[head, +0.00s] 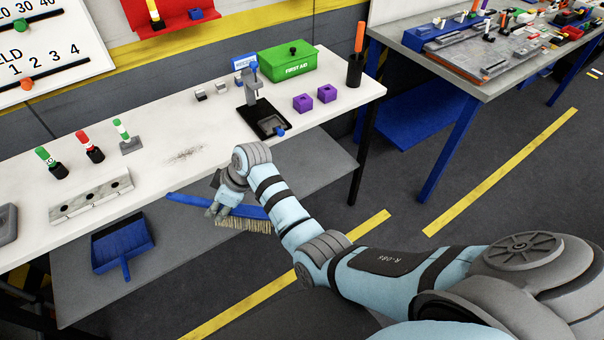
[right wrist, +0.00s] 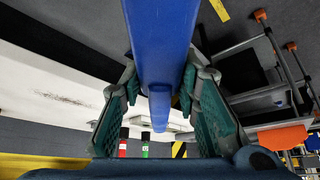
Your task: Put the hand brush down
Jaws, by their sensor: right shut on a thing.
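The hand brush (head: 245,222) has a blue back and handle and pale bristles that point down. My right gripper (head: 220,205) is shut on it, just off the front edge of the white bench top. In the right wrist view the brush's blue body (right wrist: 162,45) runs between the two green-padded fingers of the right gripper (right wrist: 160,105). Part of the brush is hidden behind my right wrist and forearm in the head view. I cannot tell whether the bristles touch the grey lower shelf (head: 185,275). My left gripper is not in view.
A blue dustpan (head: 122,243) lies on the lower shelf at left.

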